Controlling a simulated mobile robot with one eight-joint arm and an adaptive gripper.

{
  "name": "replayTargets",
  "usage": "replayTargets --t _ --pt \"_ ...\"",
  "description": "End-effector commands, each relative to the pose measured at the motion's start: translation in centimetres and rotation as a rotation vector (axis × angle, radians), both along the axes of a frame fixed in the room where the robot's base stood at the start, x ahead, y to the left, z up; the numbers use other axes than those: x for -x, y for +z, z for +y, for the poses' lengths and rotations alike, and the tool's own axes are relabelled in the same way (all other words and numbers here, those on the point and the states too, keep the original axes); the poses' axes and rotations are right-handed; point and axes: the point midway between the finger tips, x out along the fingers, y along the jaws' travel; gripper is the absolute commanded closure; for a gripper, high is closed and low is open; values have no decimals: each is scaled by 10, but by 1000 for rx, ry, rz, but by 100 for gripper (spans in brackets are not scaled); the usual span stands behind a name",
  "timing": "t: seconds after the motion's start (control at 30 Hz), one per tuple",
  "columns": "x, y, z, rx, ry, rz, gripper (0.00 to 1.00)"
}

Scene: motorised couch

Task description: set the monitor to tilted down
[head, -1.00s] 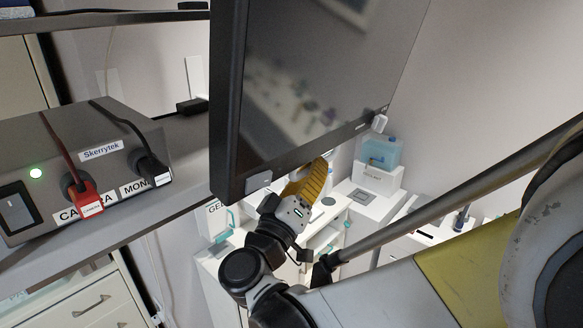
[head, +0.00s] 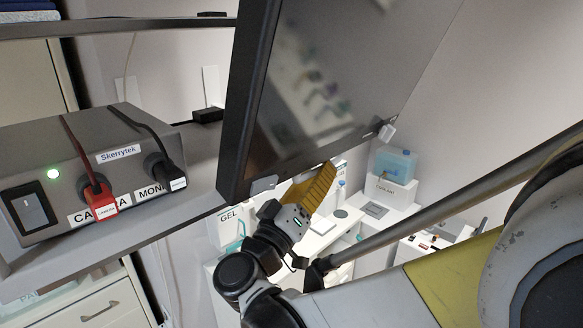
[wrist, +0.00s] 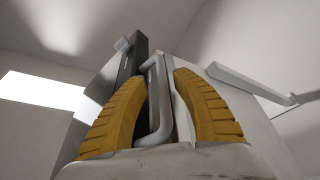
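The monitor (head: 335,75) is a dark, reflective screen in the upper middle of the head view, seen obliquely, with its left edge leaning. In the wrist view, my fingers stand apart on both sides of a grey loop handle (wrist: 163,100). Gaps show beside the bar. Contact with the handle cannot be told.
A grey box (head: 110,165) with red and black plugs and a green light stands on a shelf at left. White cabinets and a blue coolant container (head: 396,163) are behind. My arm crosses the lower right.

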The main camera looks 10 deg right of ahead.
Motion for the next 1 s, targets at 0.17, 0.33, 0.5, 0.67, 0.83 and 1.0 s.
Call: replayTargets --t 0.17,0.33,0.5,0.67,0.83,1.0 --pt "26 -11 24 -1 7 -1 66" --pt "53 -23 47 0 6 -1 66" --pt "72 -31 63 0 5 -1 66" --pt "79 -34 68 0 2 0 66" --pt "80 -34 68 -1 0 -1 66" --pt "78 -40 63 -5 -7 19 66"
